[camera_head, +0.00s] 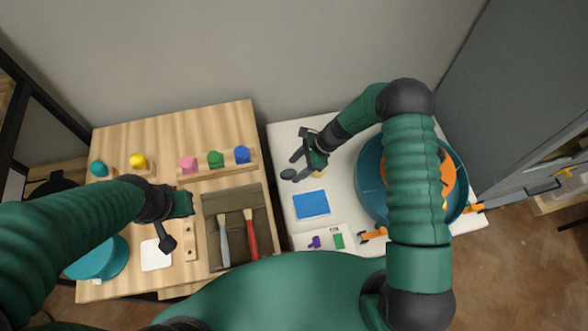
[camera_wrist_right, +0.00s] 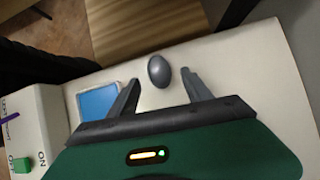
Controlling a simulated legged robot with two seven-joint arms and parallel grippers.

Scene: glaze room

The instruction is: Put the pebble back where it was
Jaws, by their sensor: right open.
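The pebble (camera_head: 288,174) is a small, smooth dark grey oval. It rests on the white table (camera_head: 283,140) near its left edge. It also shows in the right wrist view (camera_wrist_right: 158,70), between and just beyond the two fingertips, with a gap on either side. My right gripper (camera_head: 299,166) is open and empty, with its fingers pointing toward the pebble. My left gripper (camera_head: 166,238) is over the wooden table by a white tile (camera_head: 156,256); its finger opening cannot be made out.
A blue square (camera_head: 311,204) and a switch panel (camera_head: 322,231) lie nearer me. A large teal basin (camera_head: 368,170) stands right. A gap separates the tables.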

